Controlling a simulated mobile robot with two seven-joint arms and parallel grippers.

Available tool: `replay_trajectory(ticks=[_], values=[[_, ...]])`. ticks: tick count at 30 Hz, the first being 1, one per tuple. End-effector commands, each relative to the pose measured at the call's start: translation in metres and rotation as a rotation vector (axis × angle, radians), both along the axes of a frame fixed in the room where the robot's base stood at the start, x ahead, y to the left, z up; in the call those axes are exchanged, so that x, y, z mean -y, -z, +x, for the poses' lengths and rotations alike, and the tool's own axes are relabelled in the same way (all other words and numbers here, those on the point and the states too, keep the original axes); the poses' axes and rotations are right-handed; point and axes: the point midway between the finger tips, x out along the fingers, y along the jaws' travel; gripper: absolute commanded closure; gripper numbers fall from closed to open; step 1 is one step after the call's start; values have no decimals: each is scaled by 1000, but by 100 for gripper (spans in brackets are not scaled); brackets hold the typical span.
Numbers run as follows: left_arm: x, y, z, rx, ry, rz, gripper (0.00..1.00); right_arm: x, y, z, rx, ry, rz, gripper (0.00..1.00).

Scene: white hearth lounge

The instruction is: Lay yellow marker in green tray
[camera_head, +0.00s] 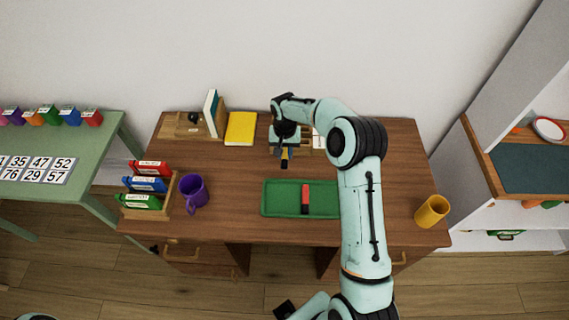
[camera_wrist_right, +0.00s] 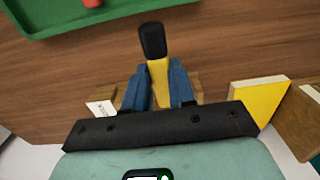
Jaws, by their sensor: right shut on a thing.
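The yellow marker (camera_wrist_right: 158,75) has a black cap and shows in the right wrist view between the blue fingers of my right gripper (camera_wrist_right: 160,90), which is shut on it. In the head view my right gripper (camera_head: 284,150) is at the back middle of the desk, beyond the green tray. The green tray (camera_head: 275,209) lies on the front middle of the desk, with a red marker (camera_head: 305,197) in it. Its right end is hidden behind my right arm. In the right wrist view the tray (camera_wrist_right: 62,22) shows at the top left. My left gripper is not clearly visible.
A yellow book (camera_head: 241,128) and a wooden bookend (camera_head: 182,126) are at the back left of the desk. A purple mug (camera_head: 194,194) and a rack of coloured boxes (camera_head: 168,197) stand at the left. A yellow cup (camera_head: 432,211) is at the right. Desk between gripper and tray is clear.

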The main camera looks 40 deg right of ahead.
Motion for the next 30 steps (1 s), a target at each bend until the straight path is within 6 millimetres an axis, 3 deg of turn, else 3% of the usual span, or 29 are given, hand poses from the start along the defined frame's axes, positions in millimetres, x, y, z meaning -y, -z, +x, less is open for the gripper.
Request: replay_trajectory(ticks=[3,10,16,29,30], values=[[0,0,0,0,0,0,67,0,19,0,-2,1,1,100],[0,0,0,0,0,0,67,0,35,0,-1,0,0,100],[0,-1,1,1,0,0,67,0,65,0,-1,0,1,100],[0,2,-1,-2,0,1,67,0,73,0,1,0,-1,100],[0,2,-1,-1,0,0,67,0,72,0,1,0,-1,63]])
